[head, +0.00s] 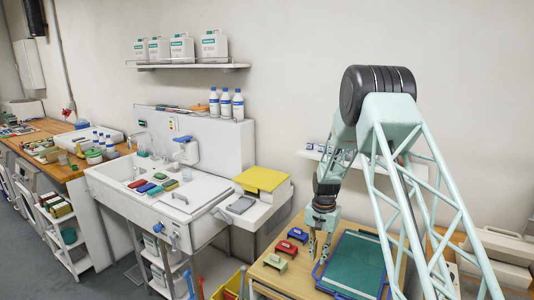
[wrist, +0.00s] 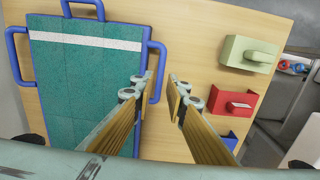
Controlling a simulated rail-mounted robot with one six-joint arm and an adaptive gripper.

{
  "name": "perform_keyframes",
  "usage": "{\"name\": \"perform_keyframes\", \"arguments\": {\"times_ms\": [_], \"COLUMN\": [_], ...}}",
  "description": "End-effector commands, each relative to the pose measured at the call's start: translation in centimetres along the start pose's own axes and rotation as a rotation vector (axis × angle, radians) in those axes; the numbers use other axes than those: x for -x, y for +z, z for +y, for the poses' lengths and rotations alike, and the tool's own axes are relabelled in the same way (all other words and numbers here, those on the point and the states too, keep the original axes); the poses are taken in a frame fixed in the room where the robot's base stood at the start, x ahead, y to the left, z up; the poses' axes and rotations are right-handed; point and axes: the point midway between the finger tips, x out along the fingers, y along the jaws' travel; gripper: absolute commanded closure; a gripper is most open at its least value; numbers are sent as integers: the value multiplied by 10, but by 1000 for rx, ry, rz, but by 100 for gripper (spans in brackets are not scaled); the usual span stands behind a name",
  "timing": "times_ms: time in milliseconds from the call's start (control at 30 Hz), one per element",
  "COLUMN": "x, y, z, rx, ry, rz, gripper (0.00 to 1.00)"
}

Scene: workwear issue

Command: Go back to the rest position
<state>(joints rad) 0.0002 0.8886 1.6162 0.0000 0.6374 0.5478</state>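My gripper (head: 322,243) points down over the wooden table at the right of the head view, between the green mat and the small coloured blocks. In the wrist view its two fingers (wrist: 168,95) stand apart with bare wood between them, so it is open and empty. The blue-handled green mat (wrist: 85,80) lies to the left of the fingers, and the left finger covers part of its edge. It also shows in the head view (head: 355,262).
A green block (wrist: 249,52), a red block (wrist: 232,103) and a blue block (wrist: 229,140) stand right of the fingers. In the head view a sink unit (head: 150,205) is to the left. A shelf (head: 362,163) is on the wall behind my arm.

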Motion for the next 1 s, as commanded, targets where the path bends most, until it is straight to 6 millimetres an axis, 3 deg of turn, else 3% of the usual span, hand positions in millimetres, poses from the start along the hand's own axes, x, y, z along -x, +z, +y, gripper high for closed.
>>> {"name": "perform_keyframes", "arguments": {"times_ms": [500,1000], "x": [-47,-61], "y": [0,0], "z": [0,0], "rx": [0,0], "ry": [0,0], "rz": [0,0], "gripper": [86,86]}}
